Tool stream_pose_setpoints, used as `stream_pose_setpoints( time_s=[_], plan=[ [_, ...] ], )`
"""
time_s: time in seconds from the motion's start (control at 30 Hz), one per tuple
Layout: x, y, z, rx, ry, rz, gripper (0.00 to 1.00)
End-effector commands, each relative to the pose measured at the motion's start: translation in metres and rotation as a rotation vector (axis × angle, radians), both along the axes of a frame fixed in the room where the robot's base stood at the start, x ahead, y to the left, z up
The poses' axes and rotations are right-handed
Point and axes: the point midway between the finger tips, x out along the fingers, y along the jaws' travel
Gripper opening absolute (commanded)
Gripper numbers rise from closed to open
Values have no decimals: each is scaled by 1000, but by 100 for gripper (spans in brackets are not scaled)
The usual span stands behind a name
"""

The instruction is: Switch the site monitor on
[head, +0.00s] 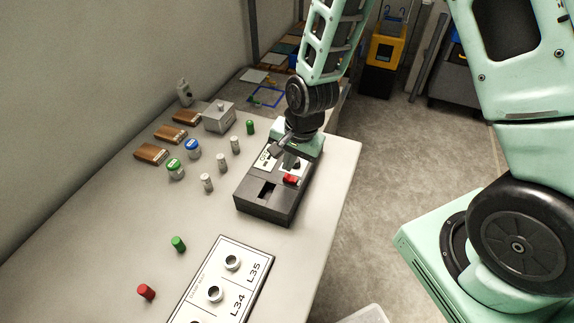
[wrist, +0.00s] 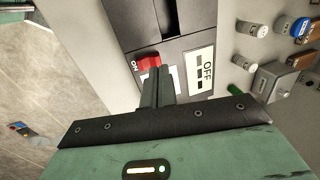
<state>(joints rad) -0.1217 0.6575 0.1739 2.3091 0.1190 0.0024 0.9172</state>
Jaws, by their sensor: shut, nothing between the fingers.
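The site monitor (head: 262,207) is a dark grey box near the table's right edge, with a square recess in its top. Its red switch piece (head: 291,180) shows at the box's right side. In the wrist view the red switch piece (wrist: 148,62) lies beside the ON lettering, away from the white OFF label (wrist: 203,68). My gripper (wrist: 154,75) is shut and empty, its fingertips right at the red piece on the OFF-label side. I cannot tell whether they touch it. In the head view my gripper (head: 290,162) comes down over the box and hides part of its far end.
Several grey and green cylinders (head: 206,182), capped jars (head: 176,169), brown blocks (head: 151,153) and a grey box (head: 219,117) stand left of the monitor. A white panel with round holes (head: 232,290) lies in front. Green (head: 178,244) and red (head: 146,292) cylinders stand left of it.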

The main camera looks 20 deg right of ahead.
Motion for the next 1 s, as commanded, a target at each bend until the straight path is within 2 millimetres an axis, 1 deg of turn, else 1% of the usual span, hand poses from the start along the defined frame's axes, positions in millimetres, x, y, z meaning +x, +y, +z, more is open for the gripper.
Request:
stream_pose_setpoints(
  time_s=[0.1,0.3,0.73,1.0],
  plan=[
    [2,2,-13,-1,2,0,0],
    [3,4,-23,0,0,2,0],
    [4,4,-24,-6,5,2,0],
    [5,6,-30,-101,105,5,0]
  ],
)
